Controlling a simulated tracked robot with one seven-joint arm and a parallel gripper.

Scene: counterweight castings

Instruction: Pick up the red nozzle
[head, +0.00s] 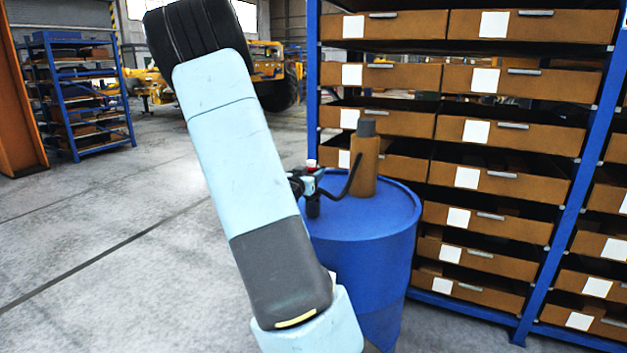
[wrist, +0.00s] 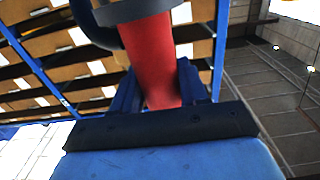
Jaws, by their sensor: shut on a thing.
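The red nozzle (wrist: 152,58) stands between the two dark blue fingers of my gripper (wrist: 160,88) in the wrist view, and the gripper is shut on it. A grey ring crosses the nozzle near the top of that view. In the head view a small red tip (head: 311,163) shows just right of my arm, over the blue drum's left side. A dark part of my gripper (head: 305,185) shows beside it, mostly hidden behind my arm. I cannot tell whether the nozzle touches the drum top.
The blue drum (head: 362,265) stands right of my arm. A brown bottle (head: 366,165) with a grey cap and a black curved hose (head: 347,181) stands on it. A blue rack (head: 565,190) of brown drawers rises close behind. Open concrete floor (head: 110,230) lies to the left.

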